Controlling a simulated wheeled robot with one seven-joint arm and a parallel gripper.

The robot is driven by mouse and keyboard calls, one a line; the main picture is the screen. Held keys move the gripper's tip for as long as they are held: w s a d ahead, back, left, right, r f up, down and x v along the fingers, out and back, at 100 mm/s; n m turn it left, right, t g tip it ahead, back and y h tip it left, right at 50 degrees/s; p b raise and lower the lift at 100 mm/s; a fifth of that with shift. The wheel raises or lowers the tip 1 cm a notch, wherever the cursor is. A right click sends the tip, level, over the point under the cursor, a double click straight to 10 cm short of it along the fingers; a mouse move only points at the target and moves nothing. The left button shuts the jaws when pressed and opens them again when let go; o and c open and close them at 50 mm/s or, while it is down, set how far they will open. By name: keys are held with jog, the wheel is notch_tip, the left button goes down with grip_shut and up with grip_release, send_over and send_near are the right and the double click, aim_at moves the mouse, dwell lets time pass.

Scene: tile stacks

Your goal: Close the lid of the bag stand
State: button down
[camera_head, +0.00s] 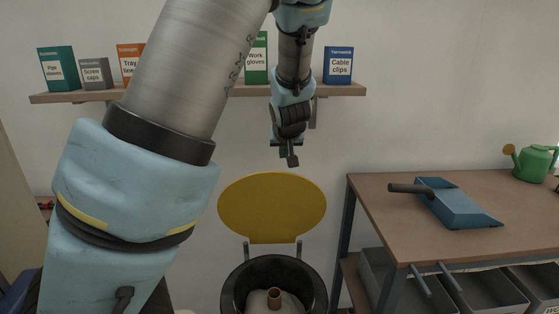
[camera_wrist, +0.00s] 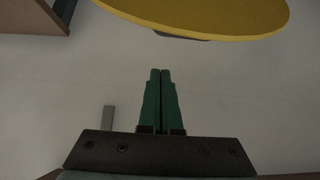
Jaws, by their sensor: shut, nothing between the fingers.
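The bag stand has a yellow round lid (camera_head: 272,206) that stands raised on two grey hinge posts behind a black rim (camera_head: 236,288). The lid is open. In the wrist view the lid's edge (camera_wrist: 205,14) shows at the top, apart from my fingers. My gripper (camera_head: 290,161) is above the lid's top edge in the head view, pointing down. In the wrist view my gripper (camera_wrist: 160,72) has its two green fingers shut together with nothing between them. Inside the black rim sits a pale object with a brown neck (camera_head: 274,298); its lower part is out of view.
A wall shelf (camera_head: 200,92) with several boxes is behind my arm. On the right a wooden table (camera_head: 380,205) carries a blue dustpan (camera_head: 455,205) and a green watering can (camera_head: 535,162), with grey bins (camera_head: 480,292) below. My arm hides part of the left side.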

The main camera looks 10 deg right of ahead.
jog(key=shift+w+d+f+b, duration=0.1)
jog(key=shift+w+f+b, duration=0.35)
jog(key=shift+f, duration=0.8)
jog(key=shift+w+d+f+b, duration=0.15)
jog(key=shift+w+f, duration=0.55)
jog(key=shift+f, duration=0.6)
jog(key=shift+w+d+f+b, duration=0.1)
jog(key=shift+w+f+b, duration=0.15)
jog(key=shift+w+f, duration=0.7)
jog(key=shift+s+f, duration=0.3)
jog(key=shift+s, duration=0.05)
jog(key=shift+s+f, duration=0.1)
jog(key=shift+f, duration=0.05)
